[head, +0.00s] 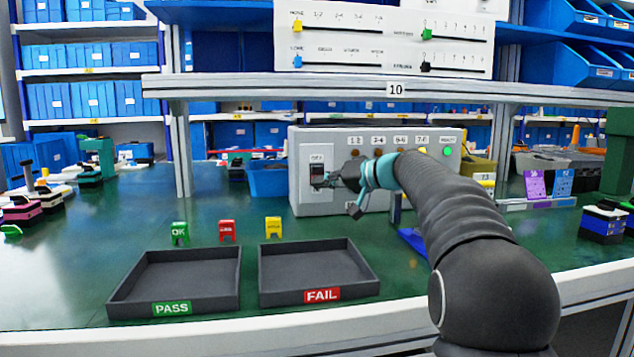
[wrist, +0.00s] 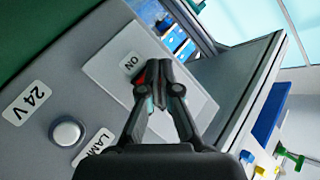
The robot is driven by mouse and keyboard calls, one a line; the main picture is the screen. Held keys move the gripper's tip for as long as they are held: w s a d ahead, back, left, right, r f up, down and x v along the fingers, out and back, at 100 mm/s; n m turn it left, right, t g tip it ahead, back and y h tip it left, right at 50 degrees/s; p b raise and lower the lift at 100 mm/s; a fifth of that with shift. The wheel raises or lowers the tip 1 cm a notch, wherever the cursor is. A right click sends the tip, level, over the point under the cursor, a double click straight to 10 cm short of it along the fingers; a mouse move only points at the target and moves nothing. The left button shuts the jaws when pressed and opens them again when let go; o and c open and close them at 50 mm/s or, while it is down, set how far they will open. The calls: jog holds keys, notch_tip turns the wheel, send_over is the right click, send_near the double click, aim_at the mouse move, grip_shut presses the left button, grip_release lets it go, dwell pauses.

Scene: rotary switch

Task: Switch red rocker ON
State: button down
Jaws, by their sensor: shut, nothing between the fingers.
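The grey switch box (head: 296,195) stands on the green bench. Its left end carries a pale switch plate (head: 317,150), which also shows in the wrist view (wrist: 107,68). The red rocker (wrist: 139,78) shows as a small red patch beside the fingertips, near a label reading ON; the fingers hide most of it. In the head view the rocker (head: 317,169) looks dark, under a small label. My gripper (head: 326,181) is shut and empty, its tips at the plate over the rocker. The wrist view shows the closed fingertips (wrist: 153,70); contact cannot be told.
Round lamps and a green light (head: 447,152) line the box right of the plate. A blue bin (head: 268,180) stands close on its left. The PASS tray (head: 175,280) and FAIL tray (head: 315,272) lie in front. A shelf rail (head: 300,88) runs above.

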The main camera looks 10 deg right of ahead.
jog(key=shift+s+r+b, duration=0.1)
jog(key=shift+s+b, duration=0.55)
jog(key=shift+s, duration=0.1)
jog(key=s+b, duration=0.2)
jog(key=s, duration=0.1)
jog(key=s+b, duration=0.1)
jog(key=s, duration=0.1)
jog(key=shift+r, duration=0.35)
